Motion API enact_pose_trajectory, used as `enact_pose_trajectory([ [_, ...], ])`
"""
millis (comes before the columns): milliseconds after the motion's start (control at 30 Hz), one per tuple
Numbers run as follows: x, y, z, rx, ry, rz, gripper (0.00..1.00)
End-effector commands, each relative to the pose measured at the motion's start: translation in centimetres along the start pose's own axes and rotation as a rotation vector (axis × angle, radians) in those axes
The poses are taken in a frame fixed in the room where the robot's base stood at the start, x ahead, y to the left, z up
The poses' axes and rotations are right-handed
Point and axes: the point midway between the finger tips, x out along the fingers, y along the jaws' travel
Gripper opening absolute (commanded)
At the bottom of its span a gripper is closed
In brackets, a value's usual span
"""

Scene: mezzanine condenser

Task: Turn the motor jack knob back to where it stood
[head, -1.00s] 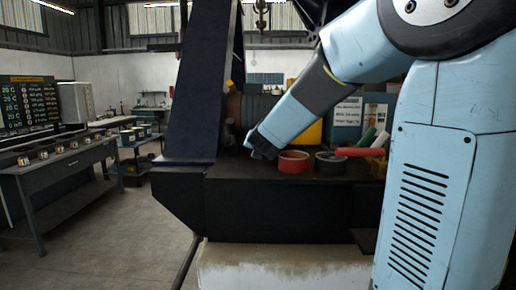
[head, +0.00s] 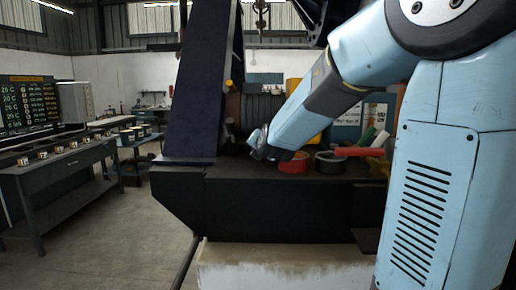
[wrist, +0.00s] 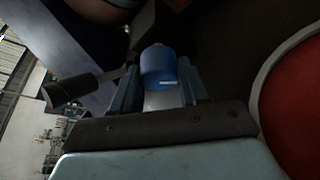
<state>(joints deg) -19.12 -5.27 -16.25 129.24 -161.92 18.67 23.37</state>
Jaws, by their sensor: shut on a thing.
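A round blue knob (wrist: 158,64) with a short white mark near its lower edge sits between the fingers of my gripper (wrist: 157,88) in the wrist view. My gripper is shut on it, with one finger at each side. In the head view my gripper (head: 257,148) is low at the back of the dark bench top, just right of the dark upright. The knob cannot be made out there.
A dark-handled lever (wrist: 72,92) sticks out left of the knob. A red round tin (head: 293,162) stands close right of my gripper, with a grey tin (head: 329,163) and a red-handled tool (head: 358,151) beyond. The dark slanted upright (head: 198,85) stands left.

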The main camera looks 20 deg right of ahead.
Motion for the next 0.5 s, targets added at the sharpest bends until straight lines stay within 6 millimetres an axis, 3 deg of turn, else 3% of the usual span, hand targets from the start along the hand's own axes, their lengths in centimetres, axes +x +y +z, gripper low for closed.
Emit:
enact_pose_trajectory([
  [333, 0.00, -0.14, 0.03, 0.002, 0.000, -0.002, 0.13],
  [367, 0.00, -0.14, 0.03, 0.002, 0.000, -0.002, 0.46],
  [500, 0.00, -0.10, 0.02, 0.001, 0.000, -0.002, 0.59],
])
